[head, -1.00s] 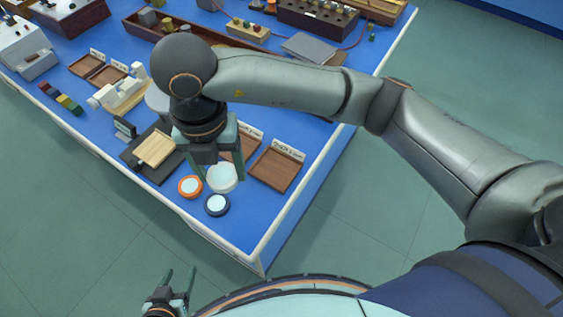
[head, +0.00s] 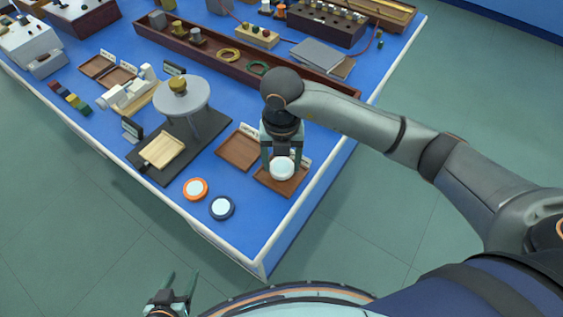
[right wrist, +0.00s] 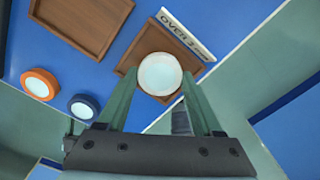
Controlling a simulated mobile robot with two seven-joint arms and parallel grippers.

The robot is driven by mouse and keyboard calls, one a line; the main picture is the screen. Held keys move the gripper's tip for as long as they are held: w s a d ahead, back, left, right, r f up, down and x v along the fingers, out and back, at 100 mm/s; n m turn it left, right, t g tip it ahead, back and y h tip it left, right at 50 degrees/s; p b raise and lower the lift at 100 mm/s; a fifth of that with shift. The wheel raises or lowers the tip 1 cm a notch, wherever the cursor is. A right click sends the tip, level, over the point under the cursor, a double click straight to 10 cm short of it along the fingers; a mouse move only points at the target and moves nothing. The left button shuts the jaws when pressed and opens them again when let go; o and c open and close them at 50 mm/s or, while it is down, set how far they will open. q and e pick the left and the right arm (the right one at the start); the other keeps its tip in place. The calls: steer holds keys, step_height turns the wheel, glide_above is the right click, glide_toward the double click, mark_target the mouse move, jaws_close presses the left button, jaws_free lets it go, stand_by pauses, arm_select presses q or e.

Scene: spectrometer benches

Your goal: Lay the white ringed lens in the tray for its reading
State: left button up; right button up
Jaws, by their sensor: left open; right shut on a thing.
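The white ringed lens (head: 282,168) is between the fingertips of my right gripper (head: 282,160), which is shut on it. It is over the right-hand wooden tray (head: 269,182); the right wrist view also shows the lens (right wrist: 160,74) over this tray (right wrist: 128,69). I cannot tell whether it touches the tray floor. The tray's label (right wrist: 186,34) starts with "OVER 2"; the rest is too small to read. A second wooden tray (head: 237,152) lies empty to its left. My left gripper (head: 182,279) is open and empty, off the table's front edge.
An orange-ringed lens (head: 195,189) and a dark blue-ringed lens (head: 222,208) lie on the blue table near its front edge. A grey round-topped stand (head: 196,98) and a dark base with a wooden plate (head: 162,150) stand left. A long wooden trough (head: 300,84) lies behind.

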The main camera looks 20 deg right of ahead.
steer(key=shift+f, duration=0.6)
steer(key=shift+f, duration=0.2)
steer(key=o, duration=1.2)
steer(key=shift+o, duration=0.2)
steer(key=shift+r, duration=0.1)
